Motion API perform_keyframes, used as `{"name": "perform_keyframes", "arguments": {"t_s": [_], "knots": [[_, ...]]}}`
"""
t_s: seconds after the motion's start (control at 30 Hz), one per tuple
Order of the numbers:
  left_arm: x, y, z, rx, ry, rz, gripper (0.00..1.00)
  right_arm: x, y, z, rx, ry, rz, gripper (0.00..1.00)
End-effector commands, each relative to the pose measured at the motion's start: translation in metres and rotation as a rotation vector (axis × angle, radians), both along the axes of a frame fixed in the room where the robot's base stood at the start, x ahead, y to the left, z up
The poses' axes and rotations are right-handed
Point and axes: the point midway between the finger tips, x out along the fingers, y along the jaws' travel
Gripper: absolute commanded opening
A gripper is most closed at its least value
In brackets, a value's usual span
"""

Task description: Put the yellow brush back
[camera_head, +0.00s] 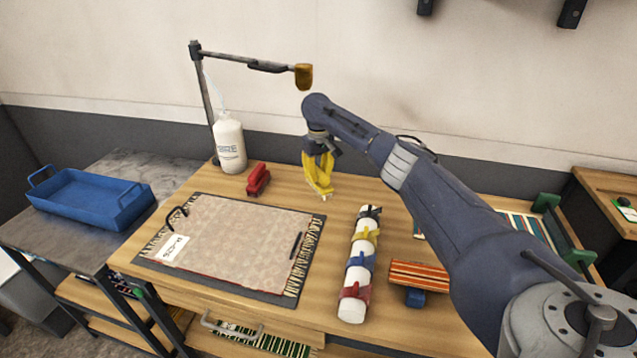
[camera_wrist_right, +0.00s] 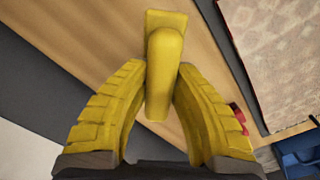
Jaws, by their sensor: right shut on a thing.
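The yellow brush (camera_wrist_right: 165,70) is held between the yellow fingers of my right gripper (camera_wrist_right: 163,115) in the right wrist view; its wide end points away from the gripper. In the head view my right gripper (camera_head: 319,180) hangs pointing down at the back of the wooden table, right of the red brush. There the brush blends with the yellow fingers and its outline is hard to tell. A red brush (camera_head: 258,180) lies on the table behind the rug. My left gripper is not in view.
A rug (camera_head: 240,235) lies on a dark mat, with a white bottle (camera_head: 230,145) behind it. A white cylinder with coloured bands (camera_head: 352,307) and a striped piece (camera_head: 420,275) lie right. A lamp arm (camera_head: 250,62) overhangs the back. A blue tray (camera_head: 85,200) stands left.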

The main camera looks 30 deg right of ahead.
Motion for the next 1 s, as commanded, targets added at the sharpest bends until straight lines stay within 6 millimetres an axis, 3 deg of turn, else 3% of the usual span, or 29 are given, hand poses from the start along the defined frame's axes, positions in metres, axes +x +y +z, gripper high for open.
{"name": "perform_keyframes", "arguments": {"t_s": [0.07, 0.37, 0.87, 0.9, 1.0], "knots": [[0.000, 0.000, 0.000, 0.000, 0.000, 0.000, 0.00, 0.003, -0.002, 0.000, 0.000, 0.000, -0.002, 0.00], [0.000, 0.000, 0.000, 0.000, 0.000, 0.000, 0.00, 0.002, -0.002, -0.033, 0.000, 0.001, -0.001, 0.00], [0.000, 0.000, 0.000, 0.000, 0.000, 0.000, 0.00, 0.002, -0.002, -0.038, 0.001, 0.000, -0.001, 0.00], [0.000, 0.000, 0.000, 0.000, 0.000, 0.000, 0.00, 0.002, -0.002, -0.038, 0.000, 0.000, -0.001, 0.29], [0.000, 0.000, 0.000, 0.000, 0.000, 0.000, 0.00, 0.002, -0.002, -0.038, 0.000, 0.000, -0.001, 0.41]]}}
